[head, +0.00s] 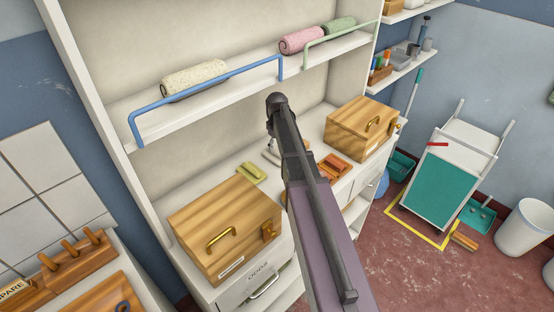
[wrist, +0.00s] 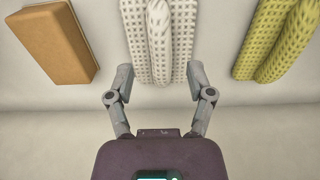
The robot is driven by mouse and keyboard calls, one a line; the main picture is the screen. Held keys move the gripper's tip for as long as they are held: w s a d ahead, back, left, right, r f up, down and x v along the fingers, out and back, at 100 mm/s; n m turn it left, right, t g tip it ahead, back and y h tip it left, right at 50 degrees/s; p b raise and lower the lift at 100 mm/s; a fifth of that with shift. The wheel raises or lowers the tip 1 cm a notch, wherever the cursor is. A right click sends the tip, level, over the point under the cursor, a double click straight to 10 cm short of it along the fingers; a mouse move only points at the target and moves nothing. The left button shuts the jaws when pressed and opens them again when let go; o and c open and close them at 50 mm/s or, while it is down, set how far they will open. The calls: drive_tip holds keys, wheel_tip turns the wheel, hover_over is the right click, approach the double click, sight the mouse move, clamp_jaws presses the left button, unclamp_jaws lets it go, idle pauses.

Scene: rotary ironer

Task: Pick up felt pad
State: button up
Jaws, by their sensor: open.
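My gripper (wrist: 160,84) is open and empty in the wrist view. Its two fingertips stand apart, one on each side of the near end of a white item with a grid of small dimples (wrist: 180,45) and a raised ridge. A smooth orange-brown rectangular block (wrist: 55,42) lies to the left, outside the fingers. A yellow-green dimpled item (wrist: 277,45) lies to the right. No label tells which is the felt pad. In the head view my arm hides most of the gripper; the yellow-green item (head: 250,172) lies left of the arm.
Wooden boxes stand on the counter, one at left (head: 222,235) and one at right (head: 360,128). Orange-brown items (head: 334,166) lie right of my arm. Above, a shelf holds rolled towels (head: 194,78) behind a blue rail (head: 208,80).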

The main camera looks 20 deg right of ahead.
drive_tip(key=shift+f+b, duration=1)
drive_tip(key=shift+f, duration=0.35)
clamp_jaws()
